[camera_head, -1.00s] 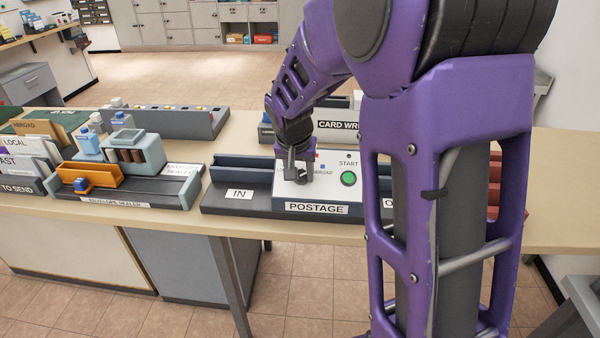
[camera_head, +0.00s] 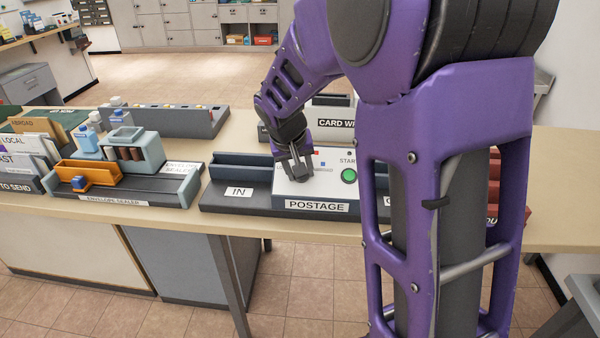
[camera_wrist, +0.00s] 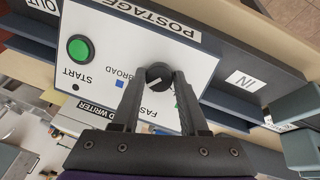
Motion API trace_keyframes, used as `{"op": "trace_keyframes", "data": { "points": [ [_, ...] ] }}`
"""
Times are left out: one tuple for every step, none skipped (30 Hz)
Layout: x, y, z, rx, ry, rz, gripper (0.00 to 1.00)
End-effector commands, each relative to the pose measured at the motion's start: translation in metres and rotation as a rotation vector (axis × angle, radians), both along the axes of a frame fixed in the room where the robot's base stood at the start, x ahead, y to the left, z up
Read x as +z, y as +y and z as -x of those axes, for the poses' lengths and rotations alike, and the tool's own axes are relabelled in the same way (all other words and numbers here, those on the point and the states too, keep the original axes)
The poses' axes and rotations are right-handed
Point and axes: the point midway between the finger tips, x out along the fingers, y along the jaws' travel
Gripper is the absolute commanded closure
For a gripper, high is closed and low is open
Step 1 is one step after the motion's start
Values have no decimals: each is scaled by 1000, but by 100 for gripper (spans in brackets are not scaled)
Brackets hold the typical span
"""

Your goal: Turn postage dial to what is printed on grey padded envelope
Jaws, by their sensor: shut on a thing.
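The postage machine (camera_head: 318,190) is a white box labelled POSTAGE, on the counter. Its dark round dial (camera_wrist: 158,74) has a white pointer line and shows in the wrist view. My gripper (camera_wrist: 160,78) is shut on the dial, with one finger on each side. The pointer slants toward the ABROAD and FAST side, but its exact setting is hard to tell. A blue square (camera_wrist: 119,84) marks ABROAD. The FAST label is partly hidden by a finger. In the head view my gripper (camera_head: 298,174) covers the dial. I cannot make out a grey padded envelope.
A green START button (camera_head: 348,176) is to the right of the dial. The IN tray (camera_head: 240,176) is on the left. The envelope sealer (camera_head: 125,186) and labelled letter racks (camera_head: 22,160) stand further left. The CARD WRITER (camera_head: 336,124) is behind.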

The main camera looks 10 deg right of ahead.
Motion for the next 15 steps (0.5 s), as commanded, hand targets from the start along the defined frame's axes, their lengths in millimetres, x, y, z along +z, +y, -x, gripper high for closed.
{"op": "trace_keyframes", "data": {
  "points": [
    [-3, 1, 0, 38, 9, 24, 100],
    [-3, 1, 1, 60, 13, 39, 100],
    [-3, 1, 1, 93, 20, 59, 100],
    [-3, 1, 1, 116, 25, 75, 100],
    [-3, 1, 1, 139, 30, 90, 100],
    [-3, 1, 1, 171, 37, 111, 100],
    [-3, 1, 1, 193, 42, 126, 100],
    [-3, 1, 1, 216, 47, 140, 100],
    [-3, 1, 1, 247, 54, 161, 100],
    [-3, 1, 1, 268, 58, 175, 100],
    [-3, 1, 1, 291, 62, 188, 100],
    [-2, 1, 1, 319, 68, 208, 100],
    [-2, 1, 1, 340, 72, 220, 100],
    [-2, 1, 1, 358, 76, 232, 100],
    [-2, 1, 1, 384, 82, 250, 100]
  ]
}}
